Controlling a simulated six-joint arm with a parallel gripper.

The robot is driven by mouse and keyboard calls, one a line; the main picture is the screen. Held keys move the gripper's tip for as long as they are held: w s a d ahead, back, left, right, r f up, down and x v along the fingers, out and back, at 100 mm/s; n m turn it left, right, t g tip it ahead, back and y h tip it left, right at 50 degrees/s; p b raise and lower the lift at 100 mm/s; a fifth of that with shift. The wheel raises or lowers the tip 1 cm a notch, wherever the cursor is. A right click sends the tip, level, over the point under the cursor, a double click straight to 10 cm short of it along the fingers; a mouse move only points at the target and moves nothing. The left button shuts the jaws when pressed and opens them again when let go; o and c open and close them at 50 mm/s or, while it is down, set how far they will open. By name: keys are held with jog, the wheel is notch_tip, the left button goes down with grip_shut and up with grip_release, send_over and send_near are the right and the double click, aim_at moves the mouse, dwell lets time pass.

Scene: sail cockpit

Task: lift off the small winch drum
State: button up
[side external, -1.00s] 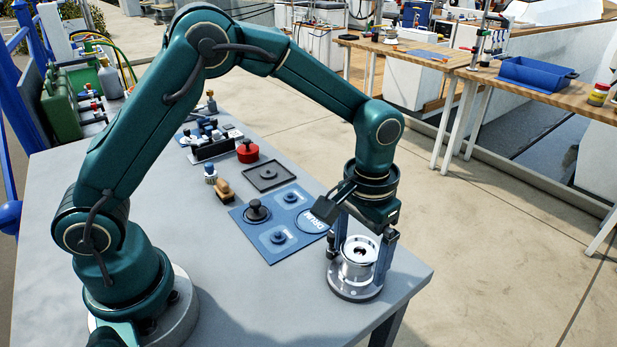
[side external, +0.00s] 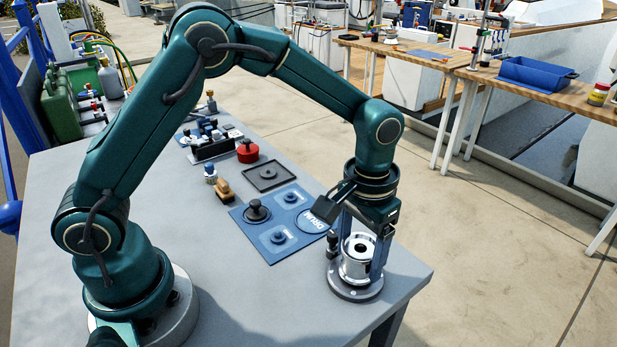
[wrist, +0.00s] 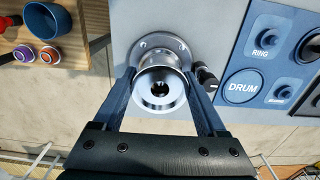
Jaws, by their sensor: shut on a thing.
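The small silver winch drum (side external: 357,268) sits upright at the round grey base (side external: 357,294) near the table's front right corner. In the wrist view the drum (wrist: 160,101) shows its open top end, with the base flange (wrist: 147,45) behind it. My gripper (side external: 357,259) points down and is shut on the drum, one finger on each side. In the wrist view my gripper (wrist: 162,92) has both fingers against the drum's sides. I cannot tell whether the drum is clear of the base.
A blue mat (side external: 262,222) with labelled spots, one marked DRUM (wrist: 242,87), lies beside the base. A black tray (side external: 268,175), a red knobbed part (side external: 248,152) and a wooden-handled brush (side external: 225,190) stand farther back. The table's front edge is close.

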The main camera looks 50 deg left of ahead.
aim_at(360, 247)
notch_tip(360, 247, up, 4)
jog(key=shift+f, duration=0.1)
jog(key=s+a+r, duration=0.1)
jog(key=a+r, duration=0.5)
jog(key=a, duration=0.5)
jog(key=shift+s+a+r, duration=0.3)
jog(key=shift+r, duration=2.8)
